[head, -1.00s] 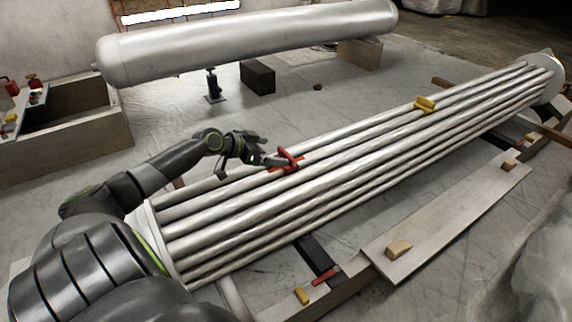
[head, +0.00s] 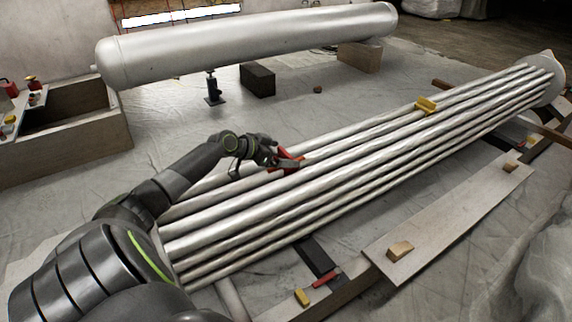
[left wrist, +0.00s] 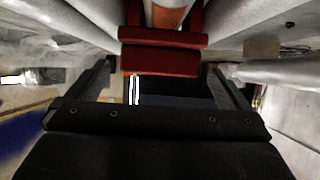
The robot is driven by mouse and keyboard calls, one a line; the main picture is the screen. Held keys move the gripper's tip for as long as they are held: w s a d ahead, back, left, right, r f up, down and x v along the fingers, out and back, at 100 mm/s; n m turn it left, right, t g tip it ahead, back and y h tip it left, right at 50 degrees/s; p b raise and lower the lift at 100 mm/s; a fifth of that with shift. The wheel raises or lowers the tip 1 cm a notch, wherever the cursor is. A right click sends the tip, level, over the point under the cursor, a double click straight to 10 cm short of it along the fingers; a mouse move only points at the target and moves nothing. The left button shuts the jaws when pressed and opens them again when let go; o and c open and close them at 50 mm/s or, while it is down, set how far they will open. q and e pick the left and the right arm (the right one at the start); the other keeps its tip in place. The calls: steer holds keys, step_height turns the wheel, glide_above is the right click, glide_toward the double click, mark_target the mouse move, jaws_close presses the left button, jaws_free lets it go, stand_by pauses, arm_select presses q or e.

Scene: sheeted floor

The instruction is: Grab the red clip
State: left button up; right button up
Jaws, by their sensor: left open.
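The red clip (head: 288,160) sits on the upper tubes of the long silver tube bundle (head: 330,165), left of its middle. In the left wrist view the clip (left wrist: 162,60) shows at the top centre, its red body across the space between my fingers. My left gripper (head: 276,159) is right at the clip, with its fingers (left wrist: 170,85) open on either side of it. Gaps show between the clip and each finger in the wrist view. An orange-red patch shows on the tube beneath the clip. My right gripper is not in view.
A yellow clip (head: 426,105) sits farther along the bundle. A large silver cylinder (head: 250,45) lies behind, on blocks and a jack (head: 213,88). A plank (head: 440,230) with wooden blocks lies at the right. A wooden box (head: 70,130) stands at the left.

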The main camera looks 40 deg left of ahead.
arm_select(q)
steer(key=c, duration=1.3)
steer(key=shift+r, duration=0.1)
steer(key=shift+c, duration=0.2)
